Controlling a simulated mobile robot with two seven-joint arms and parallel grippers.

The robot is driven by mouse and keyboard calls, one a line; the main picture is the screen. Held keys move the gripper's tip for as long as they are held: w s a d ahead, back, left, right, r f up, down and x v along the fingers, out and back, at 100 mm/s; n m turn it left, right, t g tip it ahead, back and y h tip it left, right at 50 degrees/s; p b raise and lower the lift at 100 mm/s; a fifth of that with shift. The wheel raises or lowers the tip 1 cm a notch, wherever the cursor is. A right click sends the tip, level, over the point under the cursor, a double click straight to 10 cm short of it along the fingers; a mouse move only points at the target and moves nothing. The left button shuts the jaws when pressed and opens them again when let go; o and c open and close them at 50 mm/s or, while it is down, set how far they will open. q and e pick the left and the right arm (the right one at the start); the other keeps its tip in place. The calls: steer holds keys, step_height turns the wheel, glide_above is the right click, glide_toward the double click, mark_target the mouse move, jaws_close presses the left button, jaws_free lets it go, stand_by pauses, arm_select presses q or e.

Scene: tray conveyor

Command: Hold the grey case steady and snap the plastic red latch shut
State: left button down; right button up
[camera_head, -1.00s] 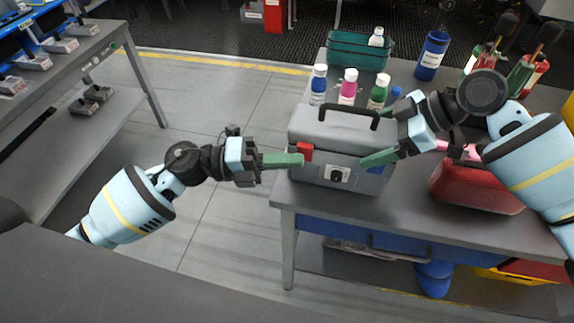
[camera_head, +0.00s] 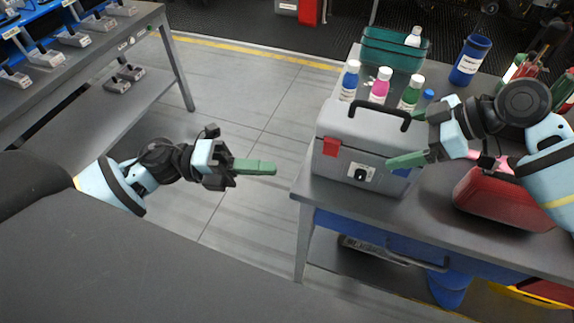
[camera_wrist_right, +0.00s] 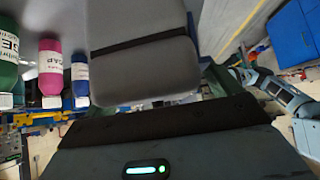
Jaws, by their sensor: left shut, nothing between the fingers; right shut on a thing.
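The grey case (camera_head: 385,135) stands on the worktable with its lid down and black handle on top. Its red latch (camera_head: 331,147) lies against the upper left of the front face; whether it is fully engaged is too small to tell. My left gripper (camera_head: 262,167) is shut and empty, in the air left of the case and clear of it. My right gripper (camera_head: 396,161) is shut on the case at its right front side; the fingers hide part of that side.
The floor left of the worktable is open.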

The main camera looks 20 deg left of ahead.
arm_select(q)
steer(key=shift+v, duration=0.9)
arm_select(e)
steer(key=shift+f, duration=0.2)
steer(key=o, duration=1.8)
steer(key=shift+r, duration=0.1)
steer(key=v, duration=1.2)
